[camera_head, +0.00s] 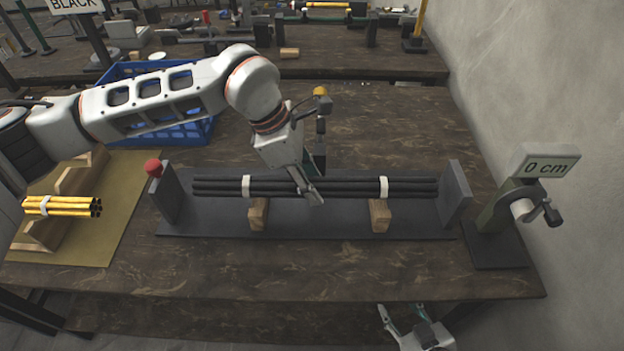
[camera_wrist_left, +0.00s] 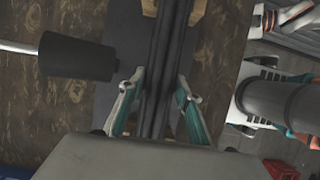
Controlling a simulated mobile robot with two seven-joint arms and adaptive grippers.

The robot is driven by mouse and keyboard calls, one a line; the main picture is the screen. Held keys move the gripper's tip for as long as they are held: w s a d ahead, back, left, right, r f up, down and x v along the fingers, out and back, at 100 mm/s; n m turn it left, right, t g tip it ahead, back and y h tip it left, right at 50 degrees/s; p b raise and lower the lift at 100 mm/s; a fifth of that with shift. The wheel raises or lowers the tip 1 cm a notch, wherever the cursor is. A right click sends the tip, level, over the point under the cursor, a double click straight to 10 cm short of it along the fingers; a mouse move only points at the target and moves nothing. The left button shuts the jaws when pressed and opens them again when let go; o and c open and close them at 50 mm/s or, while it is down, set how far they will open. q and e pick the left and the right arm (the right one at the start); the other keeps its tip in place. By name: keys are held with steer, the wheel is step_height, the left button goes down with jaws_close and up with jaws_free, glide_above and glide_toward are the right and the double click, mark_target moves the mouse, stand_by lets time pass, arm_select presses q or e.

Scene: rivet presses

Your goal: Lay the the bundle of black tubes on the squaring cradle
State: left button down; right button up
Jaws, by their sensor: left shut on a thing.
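The bundle of black tubes (camera_head: 320,188), with two white bands, lies level along the squaring cradle (camera_head: 320,228), between its two upright end plates. The bundle is over the two wooden blocks (camera_head: 380,216); I cannot tell whether it rests on them or hangs just above. My left gripper (camera_head: 312,192) reaches down on the middle of the bundle and is shut on it. In the left wrist view the fingers (camera_wrist_left: 160,95) stand on both sides of the black tubes (camera_wrist_left: 166,45). My right gripper (camera_head: 402,312) is open and empty, low at the front, away from the cradle.
A yellow tube bundle (camera_head: 62,206) lies on wooden supports on a mat at left. A red knob (camera_head: 153,167) tops the left end plate. A blue crate (camera_head: 190,130) is behind my left arm. Bare tabletop lies in front.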

arm_select(q)
steer(key=shift+f+b, duration=0.3)
steer(key=shift+f, duration=0.45)
steer(key=c, duration=1.4)
jaws_free()
steer(key=shift+o, duration=0.2)
steer(key=shift+f, duration=0.2)
steer(key=v, duration=1.2)
steer(key=shift+r, duration=0.15)
